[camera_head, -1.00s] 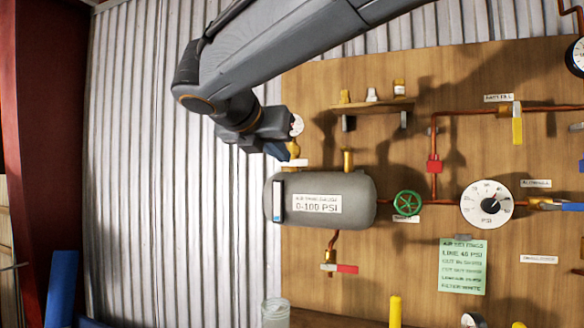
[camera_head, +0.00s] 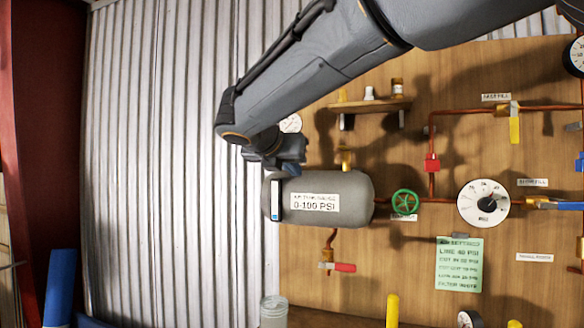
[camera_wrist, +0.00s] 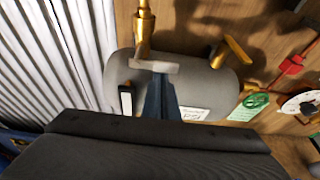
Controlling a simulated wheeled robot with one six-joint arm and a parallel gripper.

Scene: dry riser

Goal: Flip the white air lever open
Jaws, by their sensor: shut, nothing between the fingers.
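The white air lever (camera_wrist: 156,66) shows in the wrist view as a flat pale handle across the foot of a brass fitting (camera_wrist: 144,28), at the top of the grey tank (camera_wrist: 118,72). In the head view, my arm and gripper hide the lever. My gripper (camera_wrist: 159,84) is shut and empty. Its blue fingertips reach up to the lever's near edge in the wrist view; I cannot tell whether they touch it. In the head view, my gripper (camera_head: 294,168) is at the upper left of the tank (camera_head: 352,190).
A second brass fitting (camera_head: 346,158) stands on the tank to the right. A shelf (camera_head: 372,106) with small items is above. A red-handled valve (camera_head: 344,267) hangs below, and a green wheel valve (camera_head: 405,203) sits to the right. Corrugated wall (camera_head: 170,200) lies left.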

